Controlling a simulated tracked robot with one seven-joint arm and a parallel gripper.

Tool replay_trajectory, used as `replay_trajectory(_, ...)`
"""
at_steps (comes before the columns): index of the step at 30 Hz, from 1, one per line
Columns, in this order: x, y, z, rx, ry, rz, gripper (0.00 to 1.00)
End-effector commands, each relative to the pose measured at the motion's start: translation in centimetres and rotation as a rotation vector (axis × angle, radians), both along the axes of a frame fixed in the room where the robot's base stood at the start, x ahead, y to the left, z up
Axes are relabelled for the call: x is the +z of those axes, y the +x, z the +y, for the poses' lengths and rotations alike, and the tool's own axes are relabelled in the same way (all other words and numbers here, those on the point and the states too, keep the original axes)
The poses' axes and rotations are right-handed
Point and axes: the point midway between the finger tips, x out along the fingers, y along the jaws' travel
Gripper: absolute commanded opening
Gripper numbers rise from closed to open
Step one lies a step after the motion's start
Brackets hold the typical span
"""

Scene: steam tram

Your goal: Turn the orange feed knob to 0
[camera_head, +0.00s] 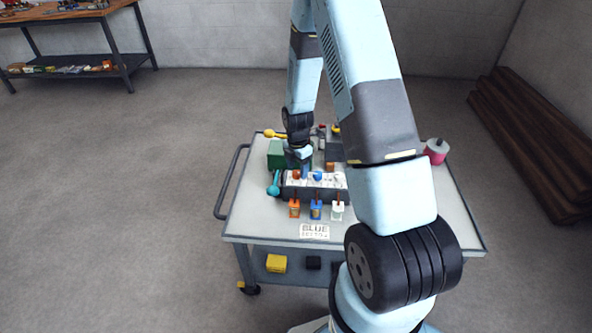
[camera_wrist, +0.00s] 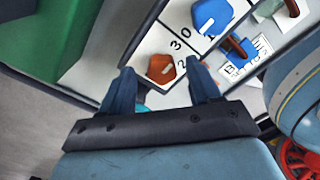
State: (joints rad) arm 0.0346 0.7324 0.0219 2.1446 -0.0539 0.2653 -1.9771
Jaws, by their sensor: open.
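The orange feed knob (camera_wrist: 155,72) sits on a white panel in the wrist view. Its white mark points right and slightly up, roughly toward a printed 2. A 3 and a 0 are printed farther up the panel; the knob's own 0 cannot be made out for certain. My gripper (camera_wrist: 162,78) is open, with one finger on each side of the knob; whether they touch it cannot be told. In the head view the orange knob (camera_head: 296,175) shows at the panel's left, with my gripper (camera_head: 304,172) close beside it.
A blue knob (camera_wrist: 212,16) is just beyond the orange one. A green box (camera_wrist: 45,35) stands left of the panel. Orange, blue and white levers (camera_head: 316,210) stand in front. The cart top (camera_head: 262,222) is clear at its front left. A pink cylinder (camera_head: 436,151) stands right.

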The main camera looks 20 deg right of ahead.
Motion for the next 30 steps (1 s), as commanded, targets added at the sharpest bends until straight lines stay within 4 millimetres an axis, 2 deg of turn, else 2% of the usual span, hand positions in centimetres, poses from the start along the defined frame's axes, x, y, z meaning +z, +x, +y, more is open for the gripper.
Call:
replay_trajectory(6,-1.06,0.00,0.00,0.001,-0.001,0.000,0.62)
replay_trajectory(14,-1.10,0.00,0.02,0.001,-0.001,0.000,0.62)
replay_trajectory(30,-1.06,0.06,0.12,0.002,0.000,-0.002,0.12)
